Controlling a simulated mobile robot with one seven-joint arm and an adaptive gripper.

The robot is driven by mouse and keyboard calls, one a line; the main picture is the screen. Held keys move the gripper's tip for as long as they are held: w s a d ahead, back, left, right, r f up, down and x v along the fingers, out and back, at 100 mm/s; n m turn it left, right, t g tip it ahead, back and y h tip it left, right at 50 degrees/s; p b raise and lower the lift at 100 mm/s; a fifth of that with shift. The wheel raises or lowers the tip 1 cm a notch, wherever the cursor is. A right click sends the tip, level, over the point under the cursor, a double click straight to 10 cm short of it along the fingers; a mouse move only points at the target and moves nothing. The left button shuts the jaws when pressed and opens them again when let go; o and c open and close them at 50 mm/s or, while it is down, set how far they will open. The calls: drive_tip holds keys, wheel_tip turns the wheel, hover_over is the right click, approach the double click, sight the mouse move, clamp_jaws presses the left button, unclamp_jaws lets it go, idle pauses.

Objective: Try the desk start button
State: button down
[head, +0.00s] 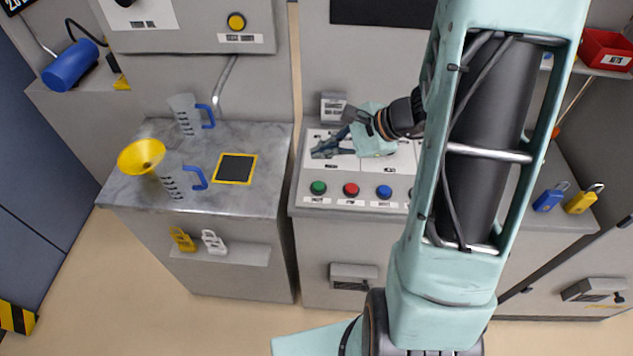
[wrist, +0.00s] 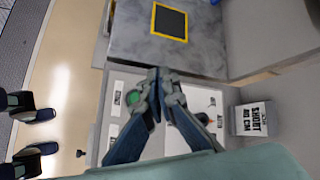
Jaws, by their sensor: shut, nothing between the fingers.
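The desk panel (head: 394,172) is a pale sloped surface in the head view with a row of round buttons along its front. From left these are a green button (head: 318,188), a red button (head: 351,190) and a blue button (head: 384,192), each above a small label too blurred to read surely. My arm hides the panel's right part. My gripper (head: 318,153) is shut and empty over the panel's upper left, behind the green button in the picture. In the wrist view its fingertips (wrist: 160,73) meet, and the green button (wrist: 133,97) shows beside the left finger, partly covered. Contact cannot be told.
Left of the desk, a grey counter (head: 250,135) holds a yellow funnel (head: 141,156), two jugs with blue handles and a yellow-edged black pad (head: 235,169). A small labelled box (head: 333,107) stands behind the panel. A yellow button (head: 236,21) is on the wall box.

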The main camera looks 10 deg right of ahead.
sight(321, 186)
drive_tip(key=shift+f, duration=0.15)
wheel_tip(321, 186, down, 8)
drive_tip(key=b, duration=0.5)
drive_tip(key=shift+b, duration=0.4)
drive_tip(key=shift+f+b, duration=0.3)
drive_tip(key=shift+b, duration=0.15)
idle(0.8)
drive_tip(key=shift+f+b, duration=0.45)
drive_tip(key=shift+b, duration=0.25)
drive_tip(key=shift+f+b, duration=0.5)
drive_tip(key=shift+b, duration=0.1)
idle(0.5)
drive_tip(key=shift+r, duration=0.1)
drive_tip(key=shift+r+p, duration=0.6)
drive_tip(key=shift+r, duration=0.25)
